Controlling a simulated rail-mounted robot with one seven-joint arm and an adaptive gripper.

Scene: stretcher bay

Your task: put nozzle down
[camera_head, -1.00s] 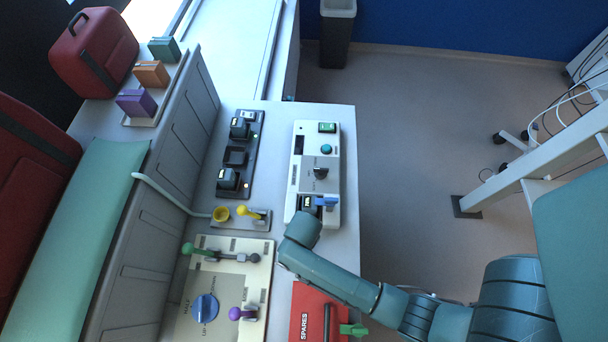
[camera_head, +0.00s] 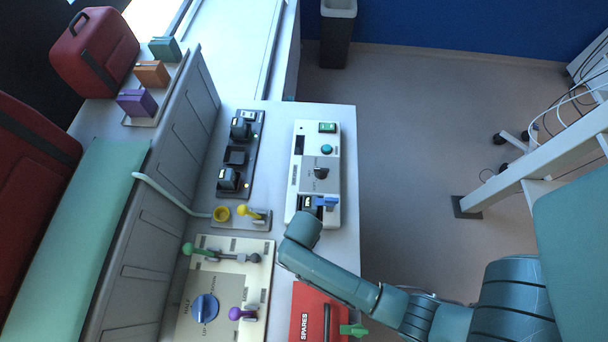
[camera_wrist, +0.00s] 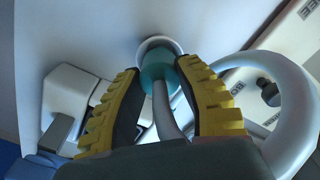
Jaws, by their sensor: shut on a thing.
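In the wrist view, the yellow-padded fingers of my gripper (camera_wrist: 158,88) stand on either side of a nozzle (camera_wrist: 158,68), which has a teal body and a grey stem running back between the fingers. My gripper is shut on the nozzle. A pale round rim (camera_wrist: 153,42) shows just beyond the nozzle's teal end; I cannot tell whether the nozzle touches it or sits inside it. In the head view, my arm's end hides the gripper and nozzle, beside the white console (camera_head: 297,150).
A pale tube (camera_wrist: 298,112) curves close along the right of the wrist view. In the head view, a yellow cup (camera_head: 221,213), a yellow lever (camera_head: 247,211), a cream panel (camera_head: 240,280) with knobs and a red spares case (camera_head: 307,318) crowd the counter.

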